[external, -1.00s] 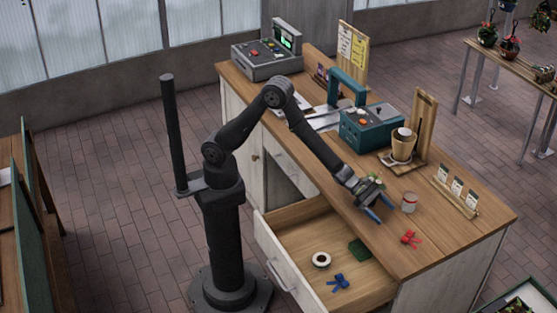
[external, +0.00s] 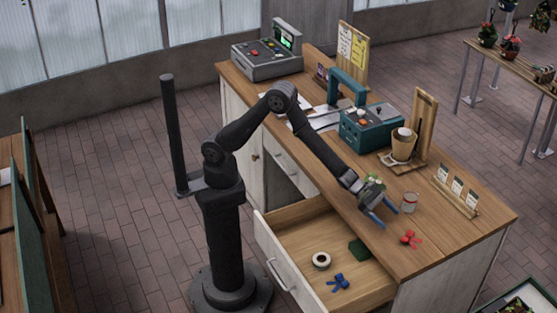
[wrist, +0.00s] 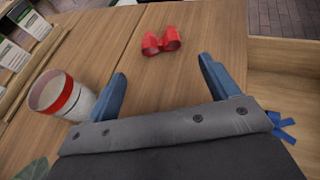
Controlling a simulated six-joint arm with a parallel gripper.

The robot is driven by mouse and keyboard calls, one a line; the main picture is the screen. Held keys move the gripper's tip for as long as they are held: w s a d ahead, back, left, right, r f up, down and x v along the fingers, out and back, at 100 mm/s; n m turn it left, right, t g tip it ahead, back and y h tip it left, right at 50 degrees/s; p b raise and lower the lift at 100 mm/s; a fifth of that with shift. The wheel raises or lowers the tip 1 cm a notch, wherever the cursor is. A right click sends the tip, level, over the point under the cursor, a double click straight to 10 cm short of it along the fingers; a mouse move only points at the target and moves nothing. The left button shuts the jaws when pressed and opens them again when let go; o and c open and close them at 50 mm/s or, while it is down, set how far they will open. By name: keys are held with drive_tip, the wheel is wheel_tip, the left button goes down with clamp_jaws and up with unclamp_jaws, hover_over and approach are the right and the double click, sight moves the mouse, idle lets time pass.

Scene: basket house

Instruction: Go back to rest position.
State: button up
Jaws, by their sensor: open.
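My gripper (external: 384,213) is above the front edge of the wooden counter (external: 440,245), with its blue fingers pointing down toward the right. The fingers are spread apart and nothing is between them. In the wrist view the gripper (wrist: 163,70) is also open, with a red bow (wrist: 160,40) beyond the fingertips on the wood. In the external view the red bow (external: 410,239) lies right of the fingers, apart from them. My arm reaches out from its column to the counter.
A white can with a red band (external: 409,203) stands close beside the gripper. Below, an open drawer (external: 300,240) holds a tape roll (external: 321,260), a blue bow (external: 338,282) and a green block (external: 359,249). A pot (external: 403,146) and teal box (external: 370,128) stand farther back.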

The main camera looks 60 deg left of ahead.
sight(404, 233)
drive_tip(key=x, duration=0.9)
drive_tip(key=shift+w+d+f, duration=0.1)
drive_tip(key=shift+d, duration=0.1)
drive_tip(key=shift+a+r, duration=0.1)
drive_tip(key=shift+r, duration=0.8)
drive_tip(key=shift+f, duration=0.1)
